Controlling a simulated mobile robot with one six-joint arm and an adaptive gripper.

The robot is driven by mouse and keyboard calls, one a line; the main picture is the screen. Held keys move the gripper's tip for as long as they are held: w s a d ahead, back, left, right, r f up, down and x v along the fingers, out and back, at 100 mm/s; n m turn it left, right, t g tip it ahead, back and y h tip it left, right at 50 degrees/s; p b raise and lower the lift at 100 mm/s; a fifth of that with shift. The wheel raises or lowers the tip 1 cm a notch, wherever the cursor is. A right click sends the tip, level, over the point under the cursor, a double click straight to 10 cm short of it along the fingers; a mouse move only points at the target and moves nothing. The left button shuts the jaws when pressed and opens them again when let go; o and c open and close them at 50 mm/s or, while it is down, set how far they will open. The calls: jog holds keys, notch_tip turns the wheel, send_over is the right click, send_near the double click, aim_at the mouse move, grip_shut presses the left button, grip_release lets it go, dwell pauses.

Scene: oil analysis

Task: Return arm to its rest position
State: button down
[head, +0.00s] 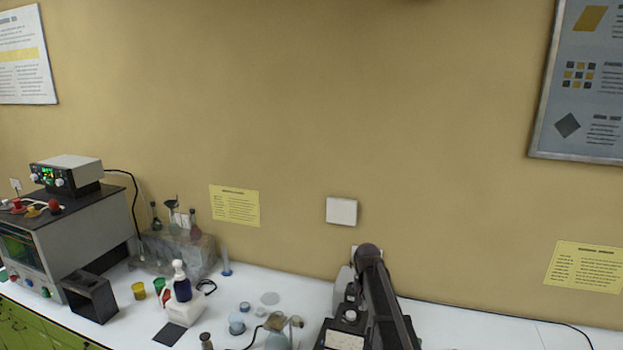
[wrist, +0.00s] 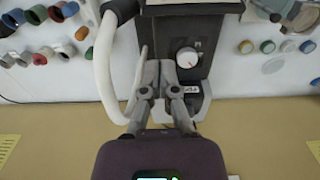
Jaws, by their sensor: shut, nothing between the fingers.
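My gripper (wrist: 159,75) shows in the wrist view with its two grey fingers close together and nothing between them. It points toward a dark instrument with a white knob (wrist: 187,57). I cannot tell whether the fingertips touch it. A thick white tube (wrist: 104,70) curves beside the fingers on the left. In the head view, a dark, long, round-ended shape (head: 369,255) rises at the bottom middle, in front of the bench; the gripper's fingers cannot be made out there.
A white bench (head: 470,325) runs along the yellow wall. A boxy analyser (head: 85,225), a black open box (head: 90,297), a blue bottle (head: 181,285) and small cups stand at left. The bench at right is mostly clear apart from a cable.

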jog(key=shift+s+f+b, duration=0.55)
jog(key=shift+s+f, duration=0.15)
jog(key=shift+f, duration=0.15)
jog(key=s+f+n+b, duration=0.1)
jog(key=s+f+b, duration=0.8)
jog(key=s, duration=0.3)
jog(key=s+d+f+n+b, duration=0.1)
jog(key=s+f+n+b, duration=0.1)
jog(key=s+f+b, duration=0.7)
jog(key=s, duration=0.3)
jog(key=shift+f+n, duration=0.2)
jog(key=shift+n, duration=0.1)
jog(key=shift+s, duration=0.1)
